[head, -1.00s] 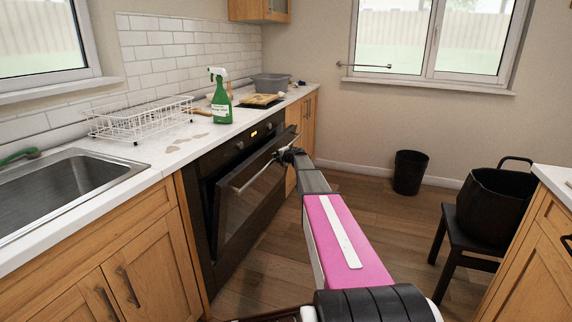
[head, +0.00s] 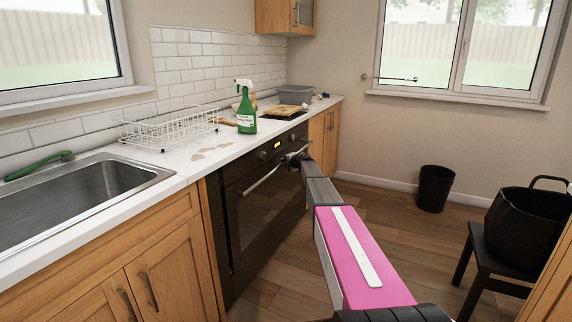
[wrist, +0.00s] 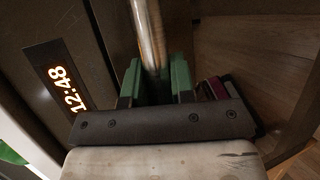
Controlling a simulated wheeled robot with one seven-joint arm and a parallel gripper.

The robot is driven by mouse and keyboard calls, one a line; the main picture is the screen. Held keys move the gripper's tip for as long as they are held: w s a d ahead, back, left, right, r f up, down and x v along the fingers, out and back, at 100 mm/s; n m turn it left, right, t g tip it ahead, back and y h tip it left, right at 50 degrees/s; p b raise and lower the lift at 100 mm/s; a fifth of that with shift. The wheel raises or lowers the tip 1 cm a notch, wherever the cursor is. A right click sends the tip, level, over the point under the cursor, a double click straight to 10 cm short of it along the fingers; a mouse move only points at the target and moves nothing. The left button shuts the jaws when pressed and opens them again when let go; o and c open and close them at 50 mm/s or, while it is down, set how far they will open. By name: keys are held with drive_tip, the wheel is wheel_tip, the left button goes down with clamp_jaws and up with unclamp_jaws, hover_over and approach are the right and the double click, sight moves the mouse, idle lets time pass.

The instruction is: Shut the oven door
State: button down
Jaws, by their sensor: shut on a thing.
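The black oven (head: 222,220) is built in under the white counter. Its dark glass door (head: 262,207) now stands upright, flush or nearly flush with the oven front; I cannot tell if a thin gap is left. The metal door handle (head: 262,180) runs across the door's top. My gripper (head: 296,160) is at the handle's far end. In the wrist view my gripper (wrist: 157,80) has its green fingers on both sides of the handle bar (wrist: 148,35), shut on it. The lit clock (wrist: 66,88) reads 12:48 on the oven panel beside it.
A green spray bottle (head: 245,110), a white dish rack (head: 170,128) and a grey tub (head: 295,94) stand on the counter (head: 190,158). A black bin (head: 435,188) and a chair (head: 490,250) with a black basket (head: 530,220) stand right. Floor between is clear.

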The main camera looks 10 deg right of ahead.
drive_tip(key=c, duration=1)
unclamp_jaws()
drive_tip(key=shift+w+a+r, duration=0.1)
drive_tip(key=shift+w+a, duration=0.15)
drive_tip(key=shift+a, duration=0.15)
drive_tip(key=shift+o, duration=0.2)
drive_tip(key=shift+s+d, duration=0.1)
drive_tip(key=shift+d, duration=0.05)
drive_tip(key=shift+s+d+r, duration=0.1)
drive_tip(key=shift+s+d, duration=0.15)
drive_tip(key=shift+s, duration=0.15)
drive_tip(key=v, duration=0.9)
drive_tip(key=shift+s+d, duration=0.15)
drive_tip(key=shift+s, duration=0.15)
drive_tip(key=shift+r, duration=0.15)
